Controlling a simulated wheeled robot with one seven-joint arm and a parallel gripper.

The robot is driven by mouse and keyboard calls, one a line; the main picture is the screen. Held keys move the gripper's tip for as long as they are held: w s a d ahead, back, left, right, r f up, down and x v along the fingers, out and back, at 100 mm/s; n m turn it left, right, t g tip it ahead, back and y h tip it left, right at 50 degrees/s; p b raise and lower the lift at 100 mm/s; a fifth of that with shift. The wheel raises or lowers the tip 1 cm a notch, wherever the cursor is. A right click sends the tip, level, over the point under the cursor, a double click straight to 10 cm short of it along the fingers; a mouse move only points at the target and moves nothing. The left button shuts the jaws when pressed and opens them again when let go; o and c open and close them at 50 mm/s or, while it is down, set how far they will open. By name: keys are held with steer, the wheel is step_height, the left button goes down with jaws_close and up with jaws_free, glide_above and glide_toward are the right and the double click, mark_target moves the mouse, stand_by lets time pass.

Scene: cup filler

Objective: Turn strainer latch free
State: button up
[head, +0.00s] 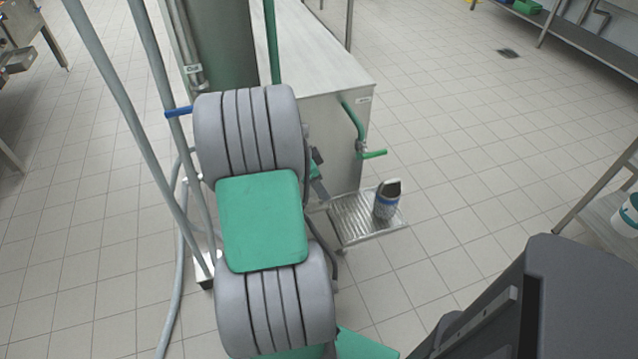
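I cannot pick out the strainer latch for sure in the head view; my large grey and green arm covers much of the filler's front. The filler (300,50) is a metal box with a pale flat top. A green lever or tap handle (372,154) sticks out of its right face, below a bent green handle (352,118). Small dark and green parts (317,168) show just past my arm's right side, close to the filler. I cannot tell whether they belong to my gripper. No fingertips can be made out.
A ribbed metal drip tray (352,226) stands out from the filler, with a blue-grey, dark-topped container (386,200) upright on it. Grey hoses (108,75) run down at the left. A bench (590,35) is at the far right.

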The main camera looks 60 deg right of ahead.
steer(key=shift+c, duration=1)
steer(key=shift+n, duration=0.4)
steer(key=n+t+h, duration=0.1)
steer(key=n, duration=0.2)
steer(key=shift+s+b, duration=0.15)
steer(key=shift+b, duration=0.15)
steer(key=n+t, duration=0.2)
steer(key=n, duration=0.3)
steer(key=shift+s+a, duration=0.1)
steer(key=shift+s, duration=0.05)
steer(key=n+t, duration=0.1)
steer(key=n, duration=0.3)
steer(key=shift+s+t, duration=0.1)
steer(key=shift+t, duration=0.3)
steer(key=shift+n+t+y, duration=0.4)
steer(key=shift+n+t, duration=0.4)
steer(key=shift+n, duration=1.8)
